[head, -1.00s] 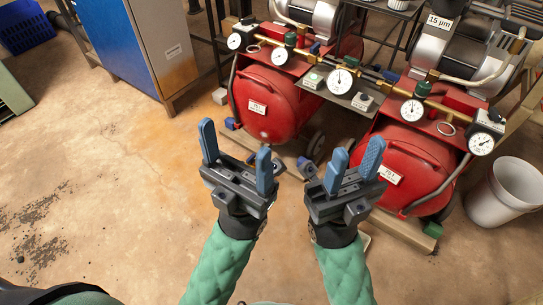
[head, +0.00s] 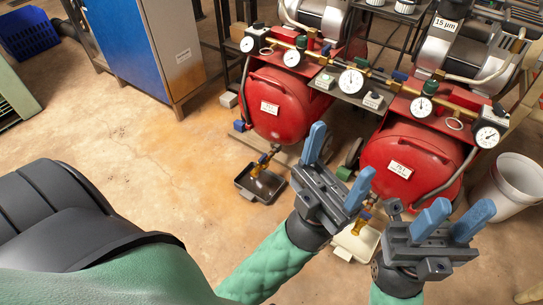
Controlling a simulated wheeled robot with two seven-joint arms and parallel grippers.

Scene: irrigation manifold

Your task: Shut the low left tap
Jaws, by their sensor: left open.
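A second low brass tap (head: 361,223) shows partly behind my left gripper.
The left red tank (head: 277,108) and right red tank (head: 408,160) stand under a row of gauges. A cream tray (head: 362,241) lies under the second tap. A white bucket (head: 518,180) is at the right, a blue cabinet at the left. The floor left of the black tray is clear.

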